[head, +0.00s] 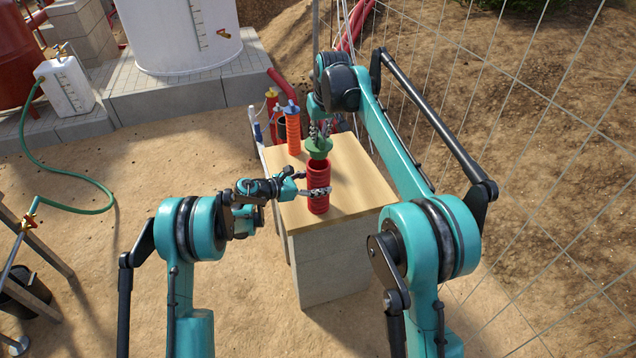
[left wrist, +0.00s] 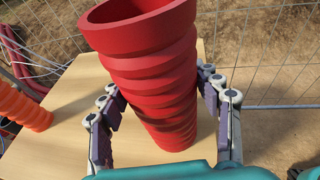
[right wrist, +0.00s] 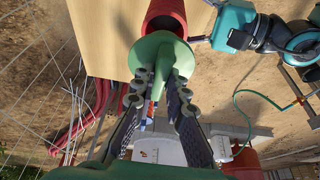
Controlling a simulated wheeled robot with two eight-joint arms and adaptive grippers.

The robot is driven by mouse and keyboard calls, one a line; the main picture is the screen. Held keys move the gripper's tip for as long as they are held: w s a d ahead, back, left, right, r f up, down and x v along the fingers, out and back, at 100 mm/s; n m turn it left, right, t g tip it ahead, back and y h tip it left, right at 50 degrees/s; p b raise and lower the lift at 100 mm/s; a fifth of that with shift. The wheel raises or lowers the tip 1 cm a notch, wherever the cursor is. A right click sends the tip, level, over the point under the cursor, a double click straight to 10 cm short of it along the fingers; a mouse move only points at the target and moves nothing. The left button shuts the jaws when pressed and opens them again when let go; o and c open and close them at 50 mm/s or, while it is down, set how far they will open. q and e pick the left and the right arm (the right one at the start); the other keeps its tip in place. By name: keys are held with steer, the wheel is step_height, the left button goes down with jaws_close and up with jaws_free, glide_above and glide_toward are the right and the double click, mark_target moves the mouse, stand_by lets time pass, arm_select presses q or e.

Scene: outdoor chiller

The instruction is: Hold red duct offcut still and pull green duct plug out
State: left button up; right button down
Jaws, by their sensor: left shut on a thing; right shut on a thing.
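The red duct offcut (head: 319,201) stands upright on the wooden tabletop (head: 354,178). My left gripper (head: 318,191) is shut around its ribbed side; the left wrist view shows a finger on each side of the duct (left wrist: 155,85). The duct's open top rim shows there with no plug in it. My right gripper (head: 319,130) is shut on the green duct plug (head: 319,150) from above. The plug is above the duct's mouth, apart from it. In the right wrist view the plug (right wrist: 160,48) sits between the fingers, partly hiding the duct (right wrist: 165,14).
An orange duct piece (head: 293,137) with a blue top stands at the table's back left. A wire fence (head: 520,120) runs along the right. The tabletop's right side is clear.

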stand_by(0.4)
arm_select(q)
steer(key=o, duration=1.9)
steer(key=shift+o, duration=0.2)
steer(key=shift+a, duration=0.1)
steer(key=v, duration=1.2)
